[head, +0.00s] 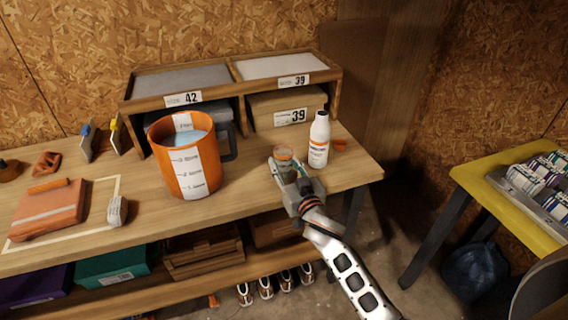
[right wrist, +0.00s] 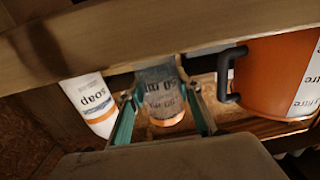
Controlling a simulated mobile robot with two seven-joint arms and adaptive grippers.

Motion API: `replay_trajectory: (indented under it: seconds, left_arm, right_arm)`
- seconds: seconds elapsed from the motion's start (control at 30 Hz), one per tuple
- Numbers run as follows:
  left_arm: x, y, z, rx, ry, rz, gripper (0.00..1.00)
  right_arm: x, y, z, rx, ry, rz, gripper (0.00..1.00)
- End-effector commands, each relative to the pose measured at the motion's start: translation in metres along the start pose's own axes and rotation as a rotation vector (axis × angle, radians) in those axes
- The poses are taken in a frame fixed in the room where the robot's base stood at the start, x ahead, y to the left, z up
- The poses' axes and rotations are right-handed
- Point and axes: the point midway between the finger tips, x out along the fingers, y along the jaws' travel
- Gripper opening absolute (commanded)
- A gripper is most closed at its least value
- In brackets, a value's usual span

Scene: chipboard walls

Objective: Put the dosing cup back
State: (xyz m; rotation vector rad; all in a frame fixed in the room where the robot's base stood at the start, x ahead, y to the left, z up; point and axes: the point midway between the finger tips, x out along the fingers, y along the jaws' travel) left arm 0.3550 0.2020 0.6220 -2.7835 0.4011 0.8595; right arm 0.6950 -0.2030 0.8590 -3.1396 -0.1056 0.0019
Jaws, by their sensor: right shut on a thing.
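The dosing cup (head: 284,157) is a small see-through cup with dark print and an orange band. My right gripper (head: 288,172) is shut on it at the front of the workbench, left of the soap bottle (head: 319,140). In the right wrist view the cup (right wrist: 162,88) sits between the two green-sided fingers (right wrist: 163,100), with the white soap bottle (right wrist: 90,100) to its left. Whether the cup touches the bench top is hard to tell. A small orange piece (head: 340,145) lies right of the bottle. My left gripper is not in view.
A large orange measuring bucket (head: 187,172) with a dark handle stands left of the cup. Behind is a wooden shelf unit (head: 235,88) with boxes labelled 42 and 39. A yellow table (head: 485,190) stands at the right. Bench space between bucket and cup is clear.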

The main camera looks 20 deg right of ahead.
Motion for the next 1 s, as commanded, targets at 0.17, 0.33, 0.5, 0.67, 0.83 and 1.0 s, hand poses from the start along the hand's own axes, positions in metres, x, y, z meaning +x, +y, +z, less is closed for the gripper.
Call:
replay_trajectory:
  seconds: [0.17, 0.33, 0.5, 0.67, 0.83, 1.0]
  left_arm:
    - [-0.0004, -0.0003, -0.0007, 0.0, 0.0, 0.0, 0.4]
    - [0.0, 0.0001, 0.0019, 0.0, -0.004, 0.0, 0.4]
    - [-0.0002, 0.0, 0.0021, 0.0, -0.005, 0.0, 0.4]
    - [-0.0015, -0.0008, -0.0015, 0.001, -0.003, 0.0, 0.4]
    - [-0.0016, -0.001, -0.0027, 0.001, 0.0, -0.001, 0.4]
    - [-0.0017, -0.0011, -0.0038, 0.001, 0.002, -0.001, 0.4]
  right_arm:
    - [0.0, -0.0001, -0.0004, 0.001, 0.0, 0.0, 0.1]
    - [0.0, -0.0001, -0.0001, 0.0, 0.0, 0.0, 0.1]
    - [0.0, -0.0001, -0.0004, 0.001, 0.0, 0.0, 0.1]
    - [0.0, -0.0002, -0.0012, 0.001, 0.0, 0.001, 0.1]
    - [0.0, 0.0, -0.0003, 0.0, 0.0, 0.001, 0.1]
    - [-0.0001, 0.0, 0.0005, 0.0, 0.0, 0.001, 0.1]
